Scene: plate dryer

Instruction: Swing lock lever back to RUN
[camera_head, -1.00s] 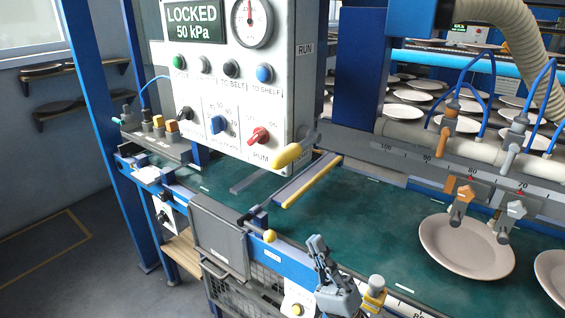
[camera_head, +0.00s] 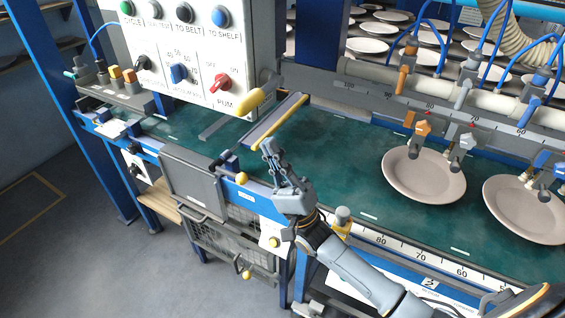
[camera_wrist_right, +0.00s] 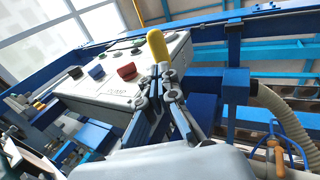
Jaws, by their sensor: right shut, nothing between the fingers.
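The lock lever (camera_head: 240,103) has a thick yellow grip on a grey arm. It juts out from the lower right side of the white control box (camera_head: 188,45). In the right wrist view the yellow grip (camera_wrist_right: 157,44) shows just above my fingertips. My right gripper (camera_head: 273,152) is shut and empty, pointing up, below and slightly right of the lever in the head view. I see no clear contact with the lever. The fingers (camera_wrist_right: 160,85) also show in the right wrist view. The RUN label is out of the head view now. My left gripper is not in view.
A yellow-edged bar (camera_head: 281,121) lies behind my fingers over the green belt (camera_head: 335,150). White plates (camera_head: 424,180) rest under suction cups at the right. A small yellow knob (camera_head: 242,178) and a hinged grey panel (camera_head: 190,183) are at the front rail.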

